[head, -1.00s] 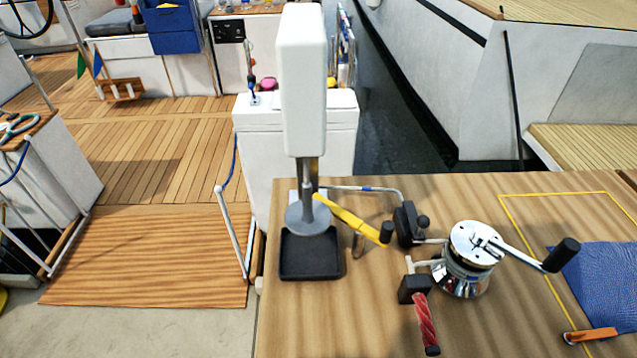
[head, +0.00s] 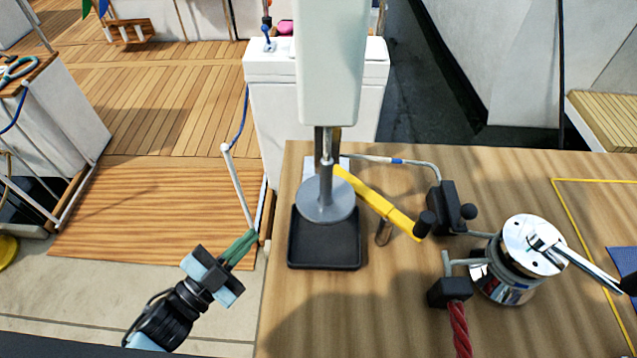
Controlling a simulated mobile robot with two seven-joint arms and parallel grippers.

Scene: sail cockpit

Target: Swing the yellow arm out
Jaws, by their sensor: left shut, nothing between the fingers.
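The yellow arm (head: 378,202) reaches from the grey post, above the round grey base plate (head: 325,200), down to the right. It ends in a black knob (head: 425,223) close to a black clamp block (head: 443,208). A tall white box (head: 332,60) tops the post and hides its upper part. My left gripper (head: 240,249) is at the lower left, left of the table edge. Its greenish fingers are closed, empty and point up to the right. It is well apart from the yellow arm. My right gripper is not in view.
A black tray (head: 324,253) lies in front of the post. A chrome winch (head: 515,262) with a handle and a black block (head: 449,292) with a red grip stand to the right. A white rail post (head: 238,185) rises beside my left gripper. The table's front left is clear.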

